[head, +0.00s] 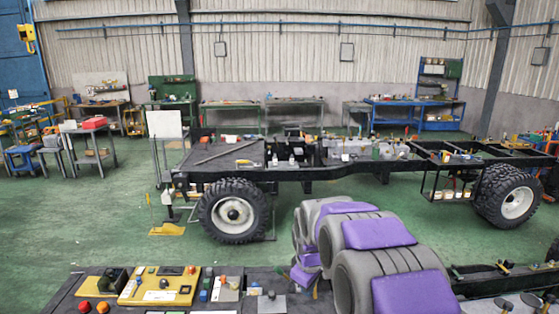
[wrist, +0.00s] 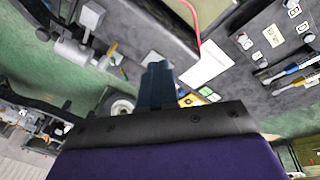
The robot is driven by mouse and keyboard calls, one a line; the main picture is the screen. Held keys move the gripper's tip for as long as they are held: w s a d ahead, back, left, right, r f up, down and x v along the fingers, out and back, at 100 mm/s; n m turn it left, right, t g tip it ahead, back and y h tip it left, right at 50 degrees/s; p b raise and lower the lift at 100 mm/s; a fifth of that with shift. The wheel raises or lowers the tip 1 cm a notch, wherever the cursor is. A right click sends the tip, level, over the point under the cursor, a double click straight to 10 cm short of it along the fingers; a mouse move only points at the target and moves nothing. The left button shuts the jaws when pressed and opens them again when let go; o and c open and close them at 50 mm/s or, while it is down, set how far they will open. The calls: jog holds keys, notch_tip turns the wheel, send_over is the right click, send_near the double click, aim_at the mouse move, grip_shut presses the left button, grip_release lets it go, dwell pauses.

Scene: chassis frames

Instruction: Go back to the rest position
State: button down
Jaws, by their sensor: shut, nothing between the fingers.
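My gripper (wrist: 157,70) shows in the wrist view as two dark fingers close together, with nothing held between them. It is over a dark grey work surface (wrist: 232,50) that carries small parts. In the head view my arm, grey with purple pads, rises from the lower right and folds over the near bench. Its gripper end is mostly hidden there behind the arm links.
A chassis frame (head: 300,172) on large black tyres (head: 234,210) stands across the middle. The near bench (head: 60,300) holds a yellow panel (head: 160,286) and red buttons. A red cable (wrist: 196,30) and white card (wrist: 205,64) lie near my gripper. Green floor (head: 80,225) is open at left.

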jog(key=s+d+f+m+g+b, duration=0.1)
jog(key=s+d+m+b, duration=0.1)
jog(key=s, duration=1.1)
jog(key=s+d+f+m+g+b, duration=0.1)
jog(key=s+d+f+m+b, duration=0.1)
jog(key=s, duration=1.2)
jog(key=s+d+f+m+g+b, duration=0.2)
jog(key=s+m, duration=0.4)
jog(key=s, duration=0.8)
jog(key=shift+s+d+f+b, duration=0.15)
jog(key=shift+d+f+b, duration=0.15)
jog(key=shift+b, duration=0.5)
